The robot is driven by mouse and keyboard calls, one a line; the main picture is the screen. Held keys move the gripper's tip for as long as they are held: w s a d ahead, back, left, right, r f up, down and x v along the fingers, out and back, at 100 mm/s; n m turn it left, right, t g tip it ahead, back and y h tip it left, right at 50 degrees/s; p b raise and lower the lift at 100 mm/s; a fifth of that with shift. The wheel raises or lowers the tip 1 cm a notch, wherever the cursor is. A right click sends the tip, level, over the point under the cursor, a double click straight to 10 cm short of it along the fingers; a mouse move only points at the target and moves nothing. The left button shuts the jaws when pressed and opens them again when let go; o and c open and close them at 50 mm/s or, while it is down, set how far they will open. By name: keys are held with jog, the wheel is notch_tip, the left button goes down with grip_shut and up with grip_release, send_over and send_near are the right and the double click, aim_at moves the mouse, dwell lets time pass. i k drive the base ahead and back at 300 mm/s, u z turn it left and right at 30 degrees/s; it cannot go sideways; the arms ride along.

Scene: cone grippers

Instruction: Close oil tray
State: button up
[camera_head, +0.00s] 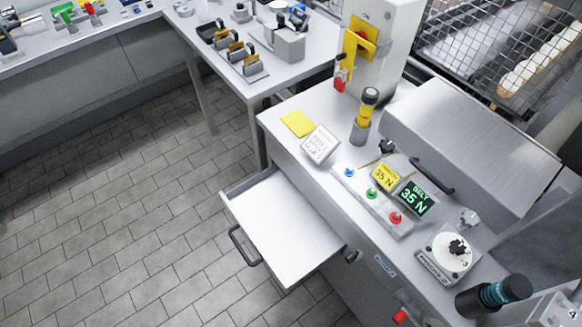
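The oil tray (285,228) is a shallow grey metal drawer that sticks out of the front of the metal cabinet. It is pulled well out, and its inside looks bare. A dark bar handle (244,246) is on its outer left end. The right end of the tray meets the cabinet front below the worktop. My gripper is not in this view, so its state and its place relative to the tray do not show.
The worktop carries a button panel (375,197), a yellow note (298,123), a white dial device (447,257) and a dark bottle (493,296). A side table (275,85) stands behind. The tiled floor (130,215) left of the tray is clear.

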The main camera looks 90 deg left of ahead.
aim_at(291, 238)
jog(key=u, duration=3.95)
jog(key=i, duration=0.5)
jog(key=u, duration=0.3)
